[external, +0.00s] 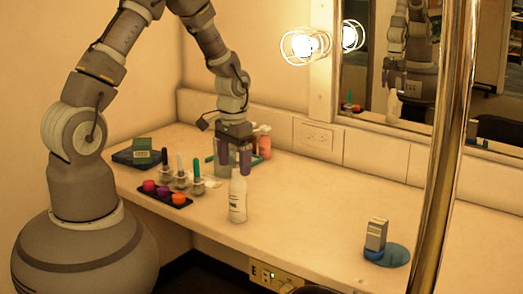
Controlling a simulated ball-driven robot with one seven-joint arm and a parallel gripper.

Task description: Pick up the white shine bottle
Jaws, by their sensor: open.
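A white bottle (238,204) with a narrow neck and small dark print stands upright near the front edge of the counter. The print is too small to read. My gripper (234,168) points down just behind the bottle and above it in the picture. Its jaws are open, with two purple-grey finger shapes apart from each other. I cannot tell the exact depth gap between the fingers and the bottle. Objects behind the gripper are partly hidden.
A black tray (166,198) with colored pots and several capped bottles stand left of the white bottle. A metal pole (442,150) crosses the right foreground. The middle counter is clear.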

